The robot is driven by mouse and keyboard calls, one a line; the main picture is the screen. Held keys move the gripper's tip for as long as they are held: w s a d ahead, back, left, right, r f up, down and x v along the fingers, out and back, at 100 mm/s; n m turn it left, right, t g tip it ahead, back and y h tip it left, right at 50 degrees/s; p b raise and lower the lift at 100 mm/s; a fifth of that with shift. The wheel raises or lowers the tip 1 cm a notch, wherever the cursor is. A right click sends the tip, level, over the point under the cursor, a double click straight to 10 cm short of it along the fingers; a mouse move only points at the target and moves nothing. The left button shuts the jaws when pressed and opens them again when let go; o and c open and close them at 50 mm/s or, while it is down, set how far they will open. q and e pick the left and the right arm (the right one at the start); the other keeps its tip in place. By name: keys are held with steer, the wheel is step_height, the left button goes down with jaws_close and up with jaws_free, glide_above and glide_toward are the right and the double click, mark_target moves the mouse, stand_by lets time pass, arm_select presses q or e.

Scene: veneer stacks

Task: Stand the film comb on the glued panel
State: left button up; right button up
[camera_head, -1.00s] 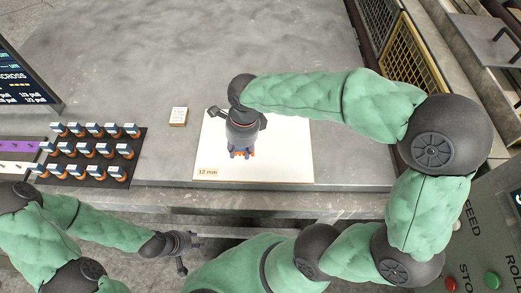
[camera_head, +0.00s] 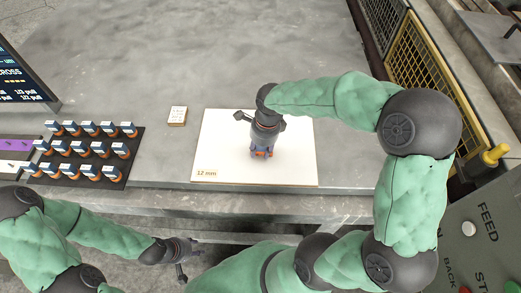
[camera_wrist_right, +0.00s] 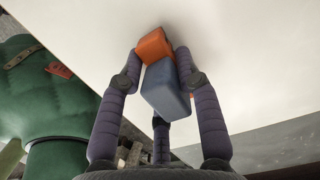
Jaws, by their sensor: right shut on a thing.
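The glued panel (camera_head: 222,140) is a white sheet with a "12 mm" tag, lying flat on the grey table in the head view. My right gripper (camera_head: 262,149) is over the middle of the panel, fingers pointing down. It is shut on the film comb, whose blue body (camera_wrist_right: 163,88) and orange end (camera_wrist_right: 155,46) show between the fingers in the right wrist view. The orange end is at or very close to the white surface; I cannot tell if it touches. My left gripper (camera_head: 192,258) is open and empty, low in front of the table edge.
A black rack (camera_head: 133,147) holds several small blue, white and orange pieces at left, beside a purple strip (camera_head: 14,146). A small card block (camera_head: 177,115) lies left of the panel. A yellow-framed mesh guard (camera_head: 415,65) and a control panel (camera_head: 485,225) stand at right. The table behind is clear.

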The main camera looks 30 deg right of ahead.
steer(key=shift+f, duration=0.15)
steer(key=o, duration=1.2)
steer(key=shift+c, duration=0.2)
steer(key=r+p, duration=0.1)
steer(key=r, duration=0.3)
steer(key=d+r+p, duration=0.1)
steer(key=r, duration=0.3)
steer(key=r+p, duration=0.2)
steer(key=r, duration=0.2)
steer(key=shift+s+d+r, duration=0.15)
steer(key=shift+s, duration=0.25)
